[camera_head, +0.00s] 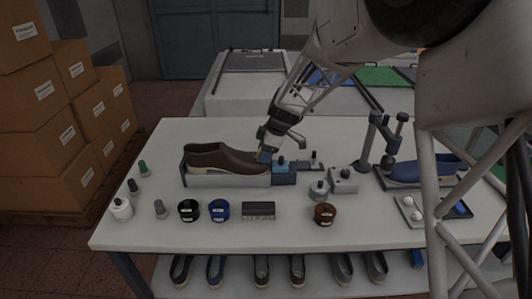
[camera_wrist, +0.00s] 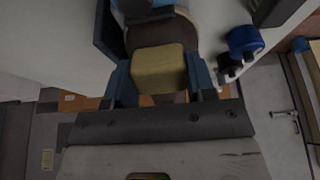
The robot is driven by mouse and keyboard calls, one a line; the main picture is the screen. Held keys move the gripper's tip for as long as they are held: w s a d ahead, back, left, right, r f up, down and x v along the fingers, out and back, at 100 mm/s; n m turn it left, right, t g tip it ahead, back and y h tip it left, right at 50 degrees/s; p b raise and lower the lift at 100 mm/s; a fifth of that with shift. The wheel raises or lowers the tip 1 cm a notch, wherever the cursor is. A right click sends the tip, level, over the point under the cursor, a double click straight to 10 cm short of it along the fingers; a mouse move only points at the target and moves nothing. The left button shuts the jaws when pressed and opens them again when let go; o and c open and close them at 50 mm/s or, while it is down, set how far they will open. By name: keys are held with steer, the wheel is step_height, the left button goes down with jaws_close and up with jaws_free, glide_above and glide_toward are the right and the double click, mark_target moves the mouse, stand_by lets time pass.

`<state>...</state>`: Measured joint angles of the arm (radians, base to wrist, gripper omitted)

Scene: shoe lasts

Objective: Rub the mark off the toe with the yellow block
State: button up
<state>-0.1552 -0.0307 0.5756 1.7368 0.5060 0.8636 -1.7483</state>
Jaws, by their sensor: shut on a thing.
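The brown shoe (camera_head: 222,158) sits on a grey stand (camera_head: 228,181) at the left of the white table, its toe pointing right. My gripper (camera_head: 266,148) is at the toe, tilted down from the upper right. In the wrist view my gripper (camera_wrist: 160,82) is shut on the yellow block (camera_wrist: 158,68), with one blue-grey finger on each side. The block lies over the brown toe (camera_wrist: 148,35) and appears to touch it; the exact contact is hidden. In the head view the block is mostly hidden by the gripper. I cannot see the mark; the block and fingers cover that area.
A blue clamp block (camera_head: 283,172) stands right by the toe. Blue (camera_head: 219,210) and black (camera_head: 188,210) jars, a brush (camera_head: 258,210) and a brown jar (camera_head: 325,214) line the front. A blue shoe (camera_head: 420,170) on a tray is at right.

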mark_target(252, 156)
steer(key=shift+a+r, duration=0.35)
steer(key=shift+a, duration=0.4)
steer(key=shift+a+r, duration=0.3)
steer(key=shift+a, duration=0.45)
steer(key=shift+r, duration=0.1)
steer(key=shift+v, duration=2.95)
steer(key=shift+v, duration=1.5)
steer(key=shift+d, duration=0.1)
